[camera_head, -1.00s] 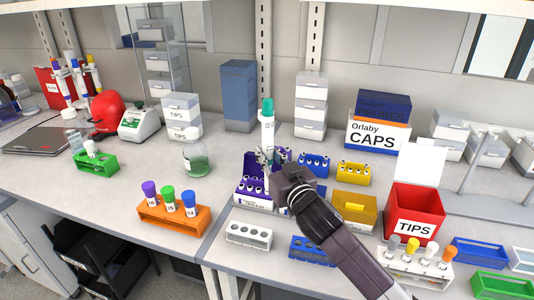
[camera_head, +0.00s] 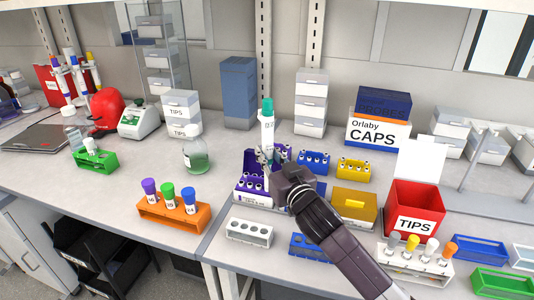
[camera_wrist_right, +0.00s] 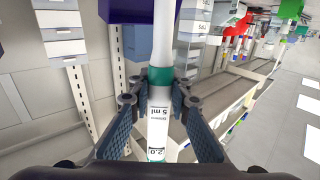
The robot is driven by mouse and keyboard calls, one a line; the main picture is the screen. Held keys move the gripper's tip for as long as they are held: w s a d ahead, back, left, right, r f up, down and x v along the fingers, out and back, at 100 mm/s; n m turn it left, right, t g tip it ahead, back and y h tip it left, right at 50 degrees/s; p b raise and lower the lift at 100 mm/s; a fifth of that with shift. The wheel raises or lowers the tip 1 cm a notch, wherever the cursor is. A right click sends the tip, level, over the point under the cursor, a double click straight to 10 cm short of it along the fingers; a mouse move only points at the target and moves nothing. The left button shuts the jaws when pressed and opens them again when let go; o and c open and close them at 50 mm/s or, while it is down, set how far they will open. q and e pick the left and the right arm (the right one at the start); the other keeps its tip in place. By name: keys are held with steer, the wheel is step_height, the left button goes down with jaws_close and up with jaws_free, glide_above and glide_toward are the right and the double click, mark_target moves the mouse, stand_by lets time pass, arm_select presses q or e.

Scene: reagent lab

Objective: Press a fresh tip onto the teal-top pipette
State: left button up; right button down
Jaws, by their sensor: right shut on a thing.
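The teal-top pipette (camera_head: 267,130) stands close to upright above the purple rack (camera_head: 252,198). It has a white body and a teal cap. My right gripper (camera_head: 270,158) is shut around its body. In the right wrist view the gripper's fingers (camera_wrist_right: 155,98) press the pipette (camera_wrist_right: 158,115) from both sides, near a teal band. The pipette's lower end is hidden in the head view, so I cannot tell whether it carries a tip. A red box labelled TIPS (camera_head: 414,224) stands open to the right; I see no tips inside. My left gripper is out of view.
Close to my right arm are a blue vial rack (camera_head: 313,167), a yellow box (camera_head: 354,207) and a white rack (camera_head: 249,234). An orange rack (camera_head: 172,217) with capped tubes and a glass bottle (camera_head: 197,158) stand to the left. The counter between orange and purple racks is clear.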

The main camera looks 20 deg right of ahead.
mark_target(270, 128)
steer(key=shift+f, duration=0.4)
stand_by(0.4)
step_height(270, 128, up, 9)
steer(key=p, duration=0.8)
steer(key=shift+r+p, duration=0.2)
steer(key=shift+p, duration=0.2)
stand_by(0.4)
